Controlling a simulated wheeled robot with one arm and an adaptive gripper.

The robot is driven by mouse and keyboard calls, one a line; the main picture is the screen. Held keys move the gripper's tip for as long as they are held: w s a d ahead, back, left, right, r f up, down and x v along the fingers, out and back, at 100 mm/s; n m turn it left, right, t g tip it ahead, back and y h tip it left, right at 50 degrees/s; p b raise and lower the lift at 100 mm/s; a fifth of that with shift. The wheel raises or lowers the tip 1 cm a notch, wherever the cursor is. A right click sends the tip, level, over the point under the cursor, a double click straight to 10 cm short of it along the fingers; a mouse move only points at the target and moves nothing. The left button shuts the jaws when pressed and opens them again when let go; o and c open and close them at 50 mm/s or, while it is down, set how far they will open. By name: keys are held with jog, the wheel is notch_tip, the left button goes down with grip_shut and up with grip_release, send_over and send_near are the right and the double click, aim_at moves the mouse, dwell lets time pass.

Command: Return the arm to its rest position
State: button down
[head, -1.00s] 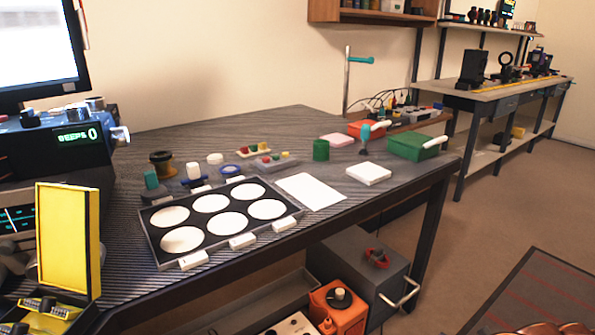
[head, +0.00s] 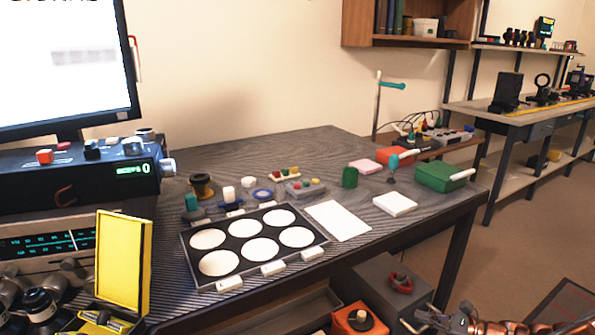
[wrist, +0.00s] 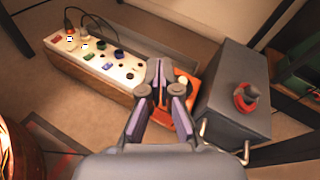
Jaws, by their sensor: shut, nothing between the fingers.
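My gripper (wrist: 160,68) shows in the wrist view with its two fingers brought together at the tips and nothing between them. It points out over the floor-level area, in front of an orange box (wrist: 184,122) that it partly hides. I cannot make out the gripper in the head view. Copper-coloured parts show at the bottom right edge there, apart from the workbench (head: 300,142).
The bench carries a black tray with white discs (head: 237,243), a yellow case (head: 122,262), a white block (head: 395,204) and a green bin (head: 440,178). Below stand a grey box (wrist: 236,85) with a handle and a long box with switches (wrist: 90,52). Carpet lies open at right.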

jog(key=s+a+r+n+g+y+p, duration=0.25)
jog(key=a+r+n+g+p, duration=0.45)
jog(key=a+r, duration=0.95)
jog(key=s+a+r+n+g+h+p, duration=0.25)
jog(key=s+a+r+n, duration=0.2)
jog(key=r, duration=0.35)
jog(key=s+a+r+n+g+h+p, duration=0.1)
jog(key=s+a+r+n+g+p, duration=0.15)
jog(key=s+a+r+p, duration=0.3)
jog(key=s+r+n+h+p, duration=0.5)
jog(key=s+r+n+p, duration=0.15)
jog(key=s+r, duration=0.55)
jog(key=s+d+r+n+h+p, duration=0.1)
jog(key=s+d+r+h+p, duration=0.2)
jog(key=s, duration=0.3)
jog(key=s+d+r+n+h+p, duration=0.1)
jog(key=s+d+r+h+p, duration=0.1)
jog(key=s+d+r+p, duration=0.2)
jog(key=shift+s+r+n+h+p, duration=0.4)
jog(key=shift+s+r+p, duration=0.1)
jog(key=shift+s+p, duration=0.65)
jog(key=shift+d, duration=0.1)
